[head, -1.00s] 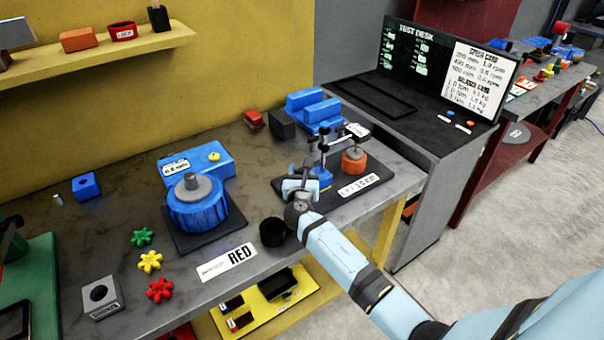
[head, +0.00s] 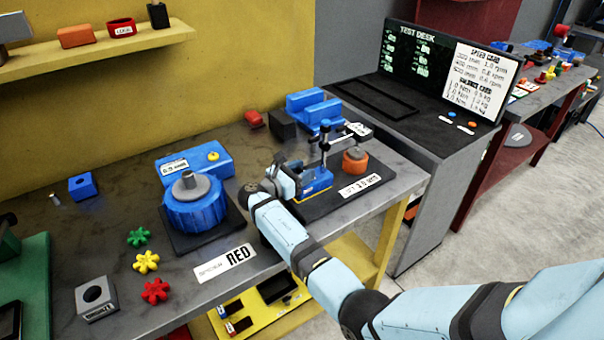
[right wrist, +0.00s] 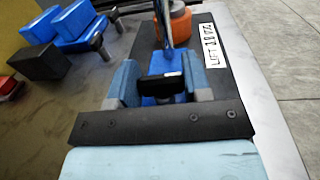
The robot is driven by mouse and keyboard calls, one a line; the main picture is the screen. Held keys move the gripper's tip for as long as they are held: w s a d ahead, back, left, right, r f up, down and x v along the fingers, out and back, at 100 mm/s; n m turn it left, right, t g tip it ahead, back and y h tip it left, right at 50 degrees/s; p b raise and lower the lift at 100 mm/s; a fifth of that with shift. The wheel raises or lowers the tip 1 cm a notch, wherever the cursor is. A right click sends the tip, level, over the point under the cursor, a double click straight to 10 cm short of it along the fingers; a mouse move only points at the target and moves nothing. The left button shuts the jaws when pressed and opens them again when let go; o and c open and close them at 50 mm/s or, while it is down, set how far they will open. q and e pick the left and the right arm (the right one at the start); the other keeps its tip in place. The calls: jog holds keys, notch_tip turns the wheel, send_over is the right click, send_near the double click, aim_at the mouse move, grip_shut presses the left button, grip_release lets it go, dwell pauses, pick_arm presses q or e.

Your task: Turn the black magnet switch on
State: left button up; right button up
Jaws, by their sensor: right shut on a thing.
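The blue magnet base (head: 318,186) with a yellow strip stands on a black plate near the bench's front right, with a dark post rising from it. The black switch (right wrist: 160,86) shows in the right wrist view between my fingers, its bar lying roughly crosswise. My right gripper (head: 294,181) is at the left side of the base, shut on the switch. It also shows in the right wrist view (right wrist: 161,84). In the head view the switch is hidden by my gripper. My left gripper is not in view.
An orange cylinder (head: 355,160) stands right of the base, behind a white lift label (head: 360,187). A blue drum (head: 193,205) on a black plate is to the left. Blue blocks (head: 313,107) lie behind. A black test desk (head: 420,90) adjoins the bench at right.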

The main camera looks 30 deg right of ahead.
aim_at(303, 169)
jog(key=shift+m+g, duration=0.7)
jog(key=shift+g, duration=0.4)
jog(key=o, duration=0.9)
jog(key=shift+d, duration=0.1)
notch_tip(303, 169, up, 20)
jog(key=shift+r, duration=0.1)
